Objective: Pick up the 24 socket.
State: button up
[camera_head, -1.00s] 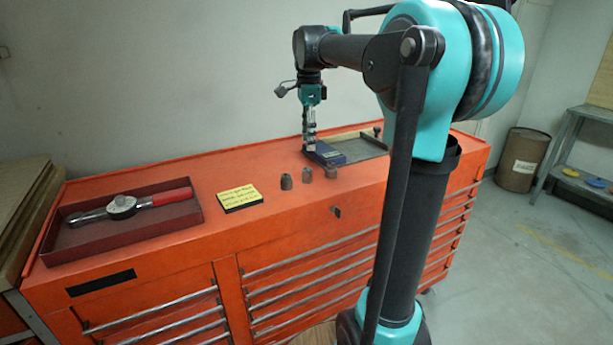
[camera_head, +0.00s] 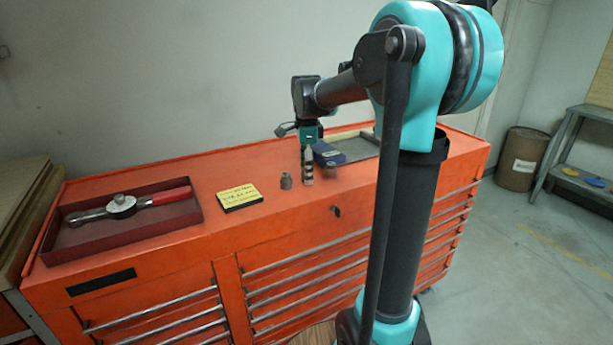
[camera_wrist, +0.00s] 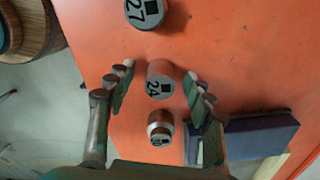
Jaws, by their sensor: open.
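The 27 socket (camera_wrist: 146,12) stands at the top of the wrist view and also shows in the head view (camera_head: 286,181). A smaller socket (camera_wrist: 160,128), its number unclear, stands on the other side of the 24 socket.
A dark blue box (camera_wrist: 258,136) lies close by the right finger, beside a grey tray (camera_head: 362,147). A yellow note block (camera_head: 239,196) and a red tray (camera_head: 185,214) with a torque wrench (camera_head: 122,206) lie to the left. The cabinet top (camera_head: 245,168) between is clear.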

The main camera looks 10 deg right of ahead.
jog(key=shift+c, duration=0.2)
grip_shut()
jog(key=shift+r, duration=0.1)
